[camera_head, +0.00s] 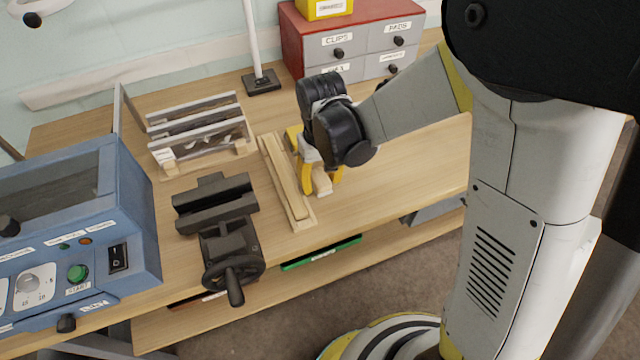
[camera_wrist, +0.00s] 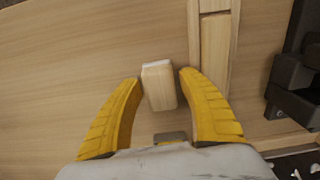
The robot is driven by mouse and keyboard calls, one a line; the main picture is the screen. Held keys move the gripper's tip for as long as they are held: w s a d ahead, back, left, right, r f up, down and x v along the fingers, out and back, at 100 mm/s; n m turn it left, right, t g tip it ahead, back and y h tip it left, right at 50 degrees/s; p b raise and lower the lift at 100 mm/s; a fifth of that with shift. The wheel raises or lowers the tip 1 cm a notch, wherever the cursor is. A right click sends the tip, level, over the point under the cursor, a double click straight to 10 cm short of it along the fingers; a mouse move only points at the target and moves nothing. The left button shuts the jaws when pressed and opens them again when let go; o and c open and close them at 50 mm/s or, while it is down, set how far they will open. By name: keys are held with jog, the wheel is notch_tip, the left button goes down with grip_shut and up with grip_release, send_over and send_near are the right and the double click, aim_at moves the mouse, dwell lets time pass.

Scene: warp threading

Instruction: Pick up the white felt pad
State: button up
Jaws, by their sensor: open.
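A small pale wooden block (camera_wrist: 160,88) lies on the table, with a thin white strip (camera_wrist: 156,63) along its far end in the wrist view. This strip is the only white, felt-like part I see; I cannot tell whether it is the felt pad. My gripper (camera_wrist: 160,76) is open, with its yellow fingers on either side of the block; whether they touch it is unclear. In the head view the block (camera_head: 322,182) shows beside my gripper (camera_head: 318,178), low over the table and partly hidden by the fingers.
A long wooden grooved strip (camera_head: 285,182) lies just left of my gripper. A dark vise (camera_head: 217,215), a slatted rack (camera_head: 200,130) and a blue machine (camera_head: 80,220) stand farther left. A red-topped drawer cabinet (camera_head: 350,40) stands behind. The table right of my gripper is clear.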

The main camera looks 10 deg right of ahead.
aim_at(323, 179)
jog(key=shift+r, duration=0.1)
jog(key=c, duration=1)
jog(key=shift+o, duration=0.2)
jog(key=shift+r+p, duration=0.35)
jog(key=shift+r, duration=0.1)
grip_shut()
jog(key=r, duration=0.1)
jog(key=r+p, duration=0.2)
jog(key=r, duration=0.1)
jog(key=shift+s+d, duration=0.1)
jog(key=shift+d, duration=0.15)
jog(key=s+d+r+p, duration=0.3)
jog(key=s+d+r, duration=0.2)
jog(key=d, duration=0.4)
jog(key=shift+s+d+r+p, duration=0.3)
jog(key=shift+d+r, duration=0.05)
jog(key=shift+r, duration=0.2)
